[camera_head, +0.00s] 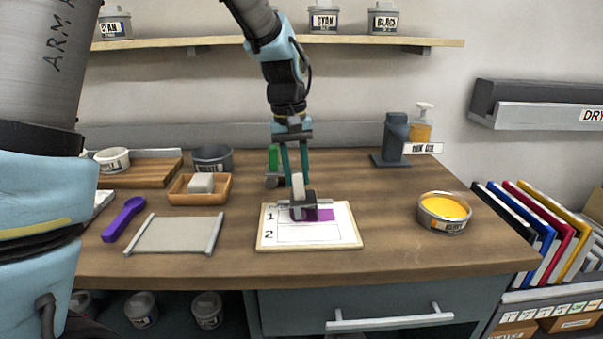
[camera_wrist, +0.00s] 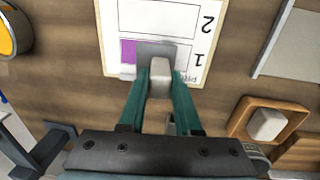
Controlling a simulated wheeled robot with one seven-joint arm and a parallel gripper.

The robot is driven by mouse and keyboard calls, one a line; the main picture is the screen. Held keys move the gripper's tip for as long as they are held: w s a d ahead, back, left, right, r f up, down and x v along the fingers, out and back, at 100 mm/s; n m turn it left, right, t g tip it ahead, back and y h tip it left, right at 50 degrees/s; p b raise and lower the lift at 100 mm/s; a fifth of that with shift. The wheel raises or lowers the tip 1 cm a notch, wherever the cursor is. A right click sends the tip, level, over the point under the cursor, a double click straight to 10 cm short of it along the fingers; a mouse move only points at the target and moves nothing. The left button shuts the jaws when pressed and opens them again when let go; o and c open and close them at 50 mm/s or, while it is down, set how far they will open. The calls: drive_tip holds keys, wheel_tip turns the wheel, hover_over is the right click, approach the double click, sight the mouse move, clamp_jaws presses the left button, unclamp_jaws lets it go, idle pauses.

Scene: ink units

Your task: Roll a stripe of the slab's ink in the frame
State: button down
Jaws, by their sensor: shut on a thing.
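My gripper (camera_head: 295,178) is shut on the pale handle of a roller (camera_head: 298,188), held upright over the print card (camera_head: 285,242). The roller's grey head is at the card's upper row, marked 1, and looks to be on the paper. A purple stripe (camera_head: 325,215) lies in that row, right of the roller. The lower row, marked 2, is blank. In the wrist view my gripper (camera_wrist: 160,78) holds the roller (camera_wrist: 160,66), with the purple stripe (camera_wrist: 128,52) to its left. The pale grey slab (camera_head: 178,233) lies left of the card; no ink shows on it.
A purple spatula (camera_head: 123,219) lies left of the slab. A wooden tray (camera_head: 200,197) with a pale block stands behind it. An open tin of orange-yellow ink (camera_head: 444,212) stands at right. A dark stand (camera_head: 396,140) and pump bottle are at the back. Bare wood lies between card and tin.

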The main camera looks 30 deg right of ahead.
drive_tip(key=shift+w+a, duration=0.3)
drive_tip(key=shift+a, duration=0.3)
drive_tip(key=shift+w+a, duration=0.25)
drive_tip(key=shift+a, duration=0.4)
wheel_tip(320, 180, up, 6)
drive_tip(key=w+a+p, duration=0.1)
drive_tip(key=a+p, duration=0.1)
drive_tip(key=p, duration=0.3)
drive_tip(key=shift+a, duration=0.2)
drive_tip(key=shift+f, duration=0.1)
